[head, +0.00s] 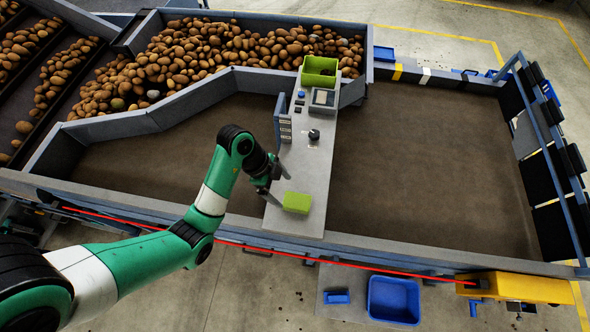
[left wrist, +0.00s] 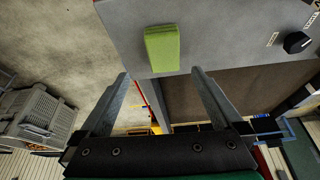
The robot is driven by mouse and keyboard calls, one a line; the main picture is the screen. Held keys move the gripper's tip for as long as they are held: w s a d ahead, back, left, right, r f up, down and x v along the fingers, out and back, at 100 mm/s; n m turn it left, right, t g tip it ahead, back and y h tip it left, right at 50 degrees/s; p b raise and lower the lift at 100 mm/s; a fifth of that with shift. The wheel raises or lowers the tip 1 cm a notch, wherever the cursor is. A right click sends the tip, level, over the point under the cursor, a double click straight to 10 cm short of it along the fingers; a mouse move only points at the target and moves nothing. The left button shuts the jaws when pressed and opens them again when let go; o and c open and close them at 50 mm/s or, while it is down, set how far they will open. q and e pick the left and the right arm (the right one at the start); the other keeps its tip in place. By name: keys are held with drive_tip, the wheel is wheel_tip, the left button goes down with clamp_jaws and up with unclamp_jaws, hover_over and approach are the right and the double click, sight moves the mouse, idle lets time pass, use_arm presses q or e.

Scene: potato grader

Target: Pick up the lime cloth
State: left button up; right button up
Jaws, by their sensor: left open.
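The lime cloth (head: 297,202) is a small folded block lying on the near end of the grey control panel (head: 285,218). In the left wrist view the cloth (left wrist: 162,48) lies on the grey panel surface, beyond the fingertips and roughly between their lines. My left gripper (head: 277,189) is open, just to the left of the cloth and apart from it. In the left wrist view its two fingers (left wrist: 160,75) are spread with nothing between them. My right gripper does not show.
A green bin (head: 319,72), a small display box (head: 323,100) and a black knob (head: 314,134) stand farther up the panel. Potatoes (head: 220,50) fill the trough behind. A red cord (head: 330,262) runs along the near edge. A blue crate (head: 394,300) sits below.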

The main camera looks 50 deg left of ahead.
sight(295, 200)
use_arm(q)
drive_tip(key=x, duration=0.5)
drive_tip(key=b+x, duration=0.1)
drive_tip(key=x, duration=0.4)
drive_tip(key=shift+w+a+f, duration=0.1)
drive_tip(key=shift+w+f, duration=0.2)
drive_tip(key=shift+f, duration=0.05)
drive_tip(key=c, duration=1.3)
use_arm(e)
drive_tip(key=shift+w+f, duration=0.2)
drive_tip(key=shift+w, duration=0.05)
